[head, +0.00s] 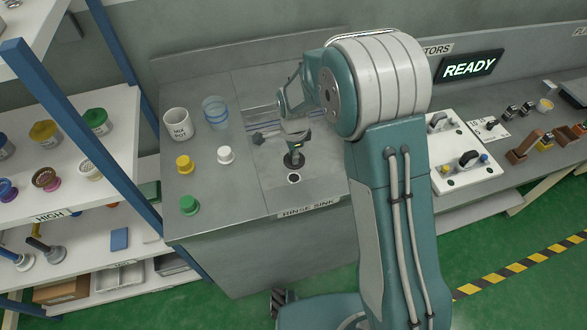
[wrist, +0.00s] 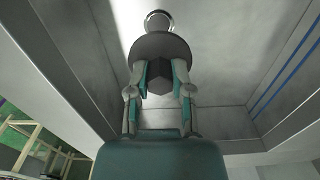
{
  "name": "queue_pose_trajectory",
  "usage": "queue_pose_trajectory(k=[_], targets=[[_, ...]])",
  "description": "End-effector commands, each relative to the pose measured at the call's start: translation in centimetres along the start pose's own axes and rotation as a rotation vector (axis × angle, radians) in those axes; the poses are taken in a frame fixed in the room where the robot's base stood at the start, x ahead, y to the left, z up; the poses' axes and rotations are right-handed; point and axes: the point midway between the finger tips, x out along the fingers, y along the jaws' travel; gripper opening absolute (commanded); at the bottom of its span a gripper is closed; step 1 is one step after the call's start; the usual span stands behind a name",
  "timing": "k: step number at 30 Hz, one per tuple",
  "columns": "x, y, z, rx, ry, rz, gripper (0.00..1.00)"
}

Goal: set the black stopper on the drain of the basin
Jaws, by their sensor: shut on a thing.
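The black stopper (head: 293,161) hangs below my gripper (head: 296,146) in the head view, inside the basin (head: 268,190). In the wrist view my gripper (wrist: 160,82) is shut on the stopper's grip, and the stopper's dark round disc (wrist: 161,46) lies beyond the fingertips. The drain (head: 294,178) is a dark round hole with a light rim, just in front of the stopper in the head view. Its bright ring (wrist: 159,21) also shows beyond the disc in the wrist view, partly covered by it. The stopper appears apart from the drain; its exact height is unclear.
The basin's walls (wrist: 75,65) rise around my gripper. On the counter to the left stand a white pot (head: 178,124), a clear beaker (head: 215,112), and yellow (head: 184,163), white (head: 225,156) and green (head: 189,205) stoppers. My arm hides part of the basin's right side.

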Motion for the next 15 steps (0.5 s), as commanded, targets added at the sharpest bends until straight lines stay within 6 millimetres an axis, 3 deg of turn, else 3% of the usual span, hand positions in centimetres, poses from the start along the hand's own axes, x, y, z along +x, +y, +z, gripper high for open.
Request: queue_pose_trajectory(k=[4,15], targets=[[3.1,0.1,0.1,0.0,0.001,0.006,0.0],[7.3,0.0,0.1,0.0,0.001,0.005,0.0]])
